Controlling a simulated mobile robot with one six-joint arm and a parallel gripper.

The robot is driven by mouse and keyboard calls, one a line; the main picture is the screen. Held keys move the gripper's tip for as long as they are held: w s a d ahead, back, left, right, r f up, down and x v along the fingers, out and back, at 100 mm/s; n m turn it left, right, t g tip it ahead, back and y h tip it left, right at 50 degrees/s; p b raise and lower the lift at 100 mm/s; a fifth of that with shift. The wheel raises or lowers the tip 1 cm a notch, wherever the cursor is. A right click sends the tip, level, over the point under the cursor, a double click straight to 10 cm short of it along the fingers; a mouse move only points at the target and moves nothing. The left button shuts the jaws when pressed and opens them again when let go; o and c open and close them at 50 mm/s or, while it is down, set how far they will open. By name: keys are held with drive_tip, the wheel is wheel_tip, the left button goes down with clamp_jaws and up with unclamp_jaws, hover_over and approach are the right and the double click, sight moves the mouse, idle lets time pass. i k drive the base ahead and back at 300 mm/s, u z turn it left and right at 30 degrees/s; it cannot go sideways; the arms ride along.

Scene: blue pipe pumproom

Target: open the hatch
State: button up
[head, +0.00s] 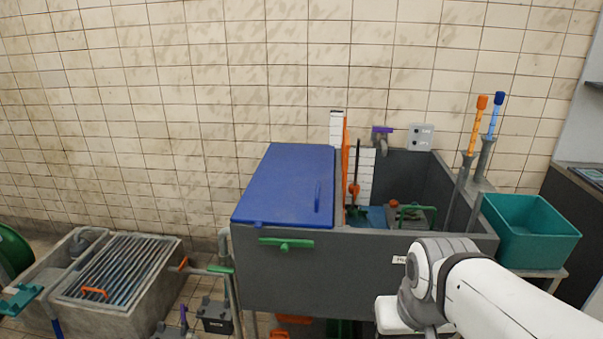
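A blue flat hatch lid (283,180) lies over the left part of a grey tank (330,275) and looks shut. A blue bar handle (317,197) stands on the lid near its right edge. A small blue tab (258,224) is at the lid's front edge. A green handle (287,243) is on the tank's front wall below the lid. My arm comes in from the lower right, in front of the tank's right part. My gripper is not in view.
The tank's right part is open, with an orange upright strip (345,165) beside the lid and green and orange fittings inside. A teal bin (530,230) stands at right. A concrete basin with a metal grate (118,268) is at left. The tiled wall is behind.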

sight(292, 186)
drive_tip(key=u, duration=0.35)
drive_tip(key=k, duration=0.9)
drive_tip(key=u, duration=1.6)
drive_tip(key=i, duration=0.2)
drive_tip(key=z, duration=1.15)
drive_tip(key=i, duration=1.65)
drive_tip(key=z, duration=0.75)
drive_tip(key=k, duration=0.7)
drive_tip(key=z, duration=0.25)
drive_tip(key=i, duration=0.75)
drive_tip(key=u, duration=0.05)
